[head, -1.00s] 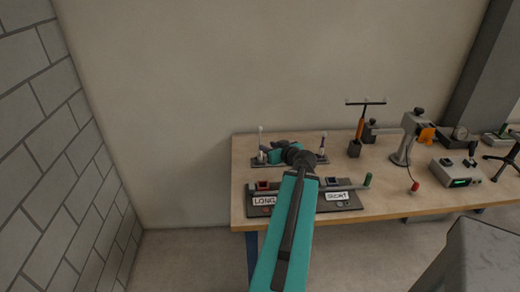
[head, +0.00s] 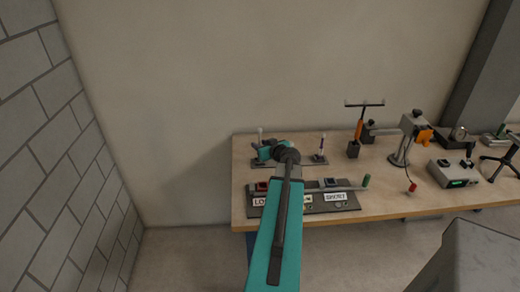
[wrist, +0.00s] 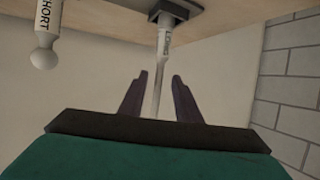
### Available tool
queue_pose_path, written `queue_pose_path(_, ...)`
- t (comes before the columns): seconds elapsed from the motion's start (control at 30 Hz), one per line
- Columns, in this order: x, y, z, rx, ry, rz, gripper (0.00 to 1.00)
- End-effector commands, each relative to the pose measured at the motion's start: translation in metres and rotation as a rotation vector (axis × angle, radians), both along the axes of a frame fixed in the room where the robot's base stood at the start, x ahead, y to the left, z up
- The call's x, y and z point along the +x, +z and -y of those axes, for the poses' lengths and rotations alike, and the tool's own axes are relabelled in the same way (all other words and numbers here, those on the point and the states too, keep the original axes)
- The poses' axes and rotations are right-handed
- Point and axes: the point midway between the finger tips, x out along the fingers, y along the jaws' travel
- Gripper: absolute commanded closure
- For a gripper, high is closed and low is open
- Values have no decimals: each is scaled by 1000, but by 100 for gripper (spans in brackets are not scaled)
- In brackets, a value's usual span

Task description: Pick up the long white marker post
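The long white marker post (wrist: 164,44), with "LONG" lettering on it, rises from a dark holder (wrist: 176,10) in the wrist view, where the scene appears upside down. My gripper (wrist: 160,74) is open, with one dark finger on each side of the post's line and visible gaps to both. The post's thinner part runs down the picture between the fingers; I cannot tell its depth relative to them. In the head view the post's white top (head: 260,133) shows above my gripper (head: 259,150); its lower part is hidden.
A short white post (wrist: 45,32) marked "SHORT", with a ball end, stands to the left in the wrist view. A dark tray with LONG and SHORT labels (head: 335,197) lies at the wooden bench's front (head: 400,205). An orange-handled tool (head: 359,130) and lamp-like stand (head: 405,140) are farther right.

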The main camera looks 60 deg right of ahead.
Motion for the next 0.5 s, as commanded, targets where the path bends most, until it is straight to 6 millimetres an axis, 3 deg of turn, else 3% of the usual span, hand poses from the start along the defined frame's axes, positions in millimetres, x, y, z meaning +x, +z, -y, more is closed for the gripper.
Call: queue_pose_path(0.5,5,0,4,1,1,1,70)
